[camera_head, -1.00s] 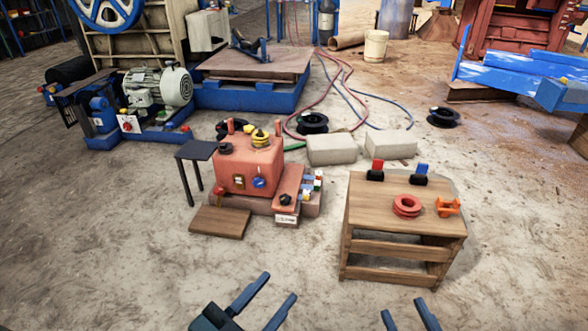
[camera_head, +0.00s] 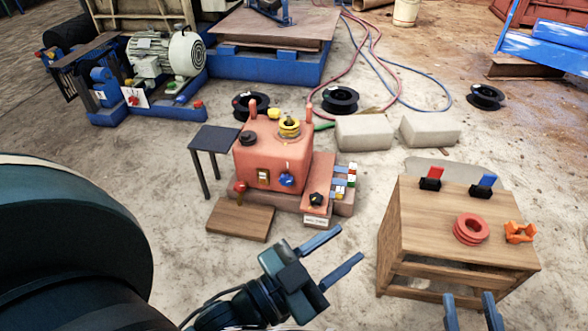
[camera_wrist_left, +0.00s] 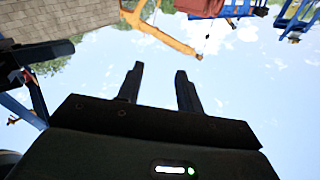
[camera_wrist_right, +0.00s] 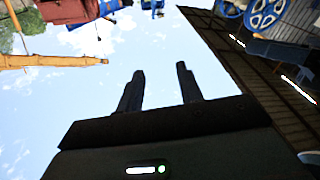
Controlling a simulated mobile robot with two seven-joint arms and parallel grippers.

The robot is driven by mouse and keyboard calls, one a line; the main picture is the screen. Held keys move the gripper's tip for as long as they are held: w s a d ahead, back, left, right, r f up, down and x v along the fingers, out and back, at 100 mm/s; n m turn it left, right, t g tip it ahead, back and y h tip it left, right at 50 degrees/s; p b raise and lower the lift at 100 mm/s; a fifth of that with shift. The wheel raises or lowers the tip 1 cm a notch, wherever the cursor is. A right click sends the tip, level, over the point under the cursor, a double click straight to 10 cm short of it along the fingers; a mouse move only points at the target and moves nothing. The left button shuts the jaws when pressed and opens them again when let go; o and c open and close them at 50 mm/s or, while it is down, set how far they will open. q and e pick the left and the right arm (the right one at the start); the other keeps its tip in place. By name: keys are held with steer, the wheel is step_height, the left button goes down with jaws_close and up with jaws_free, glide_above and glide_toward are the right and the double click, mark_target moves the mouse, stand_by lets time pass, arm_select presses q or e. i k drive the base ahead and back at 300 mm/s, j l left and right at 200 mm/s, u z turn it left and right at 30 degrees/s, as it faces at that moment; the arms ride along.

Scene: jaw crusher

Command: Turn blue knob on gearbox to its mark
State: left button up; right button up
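The red gearbox (camera_head: 262,160) stands on the ground in the middle of the head view. The blue knob (camera_head: 286,179) is on its front face, right of a small yellow-framed switch (camera_head: 263,176). The knob's mark is too small to make out. My left gripper (camera_head: 342,248) is open and empty, in front of the gearbox and to the lower right of the knob, apart from it. It also shows open in the left wrist view (camera_wrist_left: 157,85). My right gripper (camera_head: 472,304) is open and empty at the bottom edge, in front of the wooden table; the right wrist view shows its fingers apart (camera_wrist_right: 160,85).
A wooden table (camera_head: 420,215) at right holds red rings (camera_head: 471,229), an orange part (camera_head: 519,233) and two switches. A black side table (camera_head: 214,139) stands left of the gearbox, a wooden board (camera_head: 240,219) before it. Grey blocks (camera_head: 363,133) lie behind.

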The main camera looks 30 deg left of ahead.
mark_target(285, 179)
steer(key=i+j+z, duration=0.15)
steer(key=j, duration=0.4)
steer(key=j+z, duration=0.2)
steer(key=j, duration=0.3)
steer(key=i+j+z, duration=0.1)
steer(key=i+j, duration=0.5)
steer(key=j, duration=0.15)
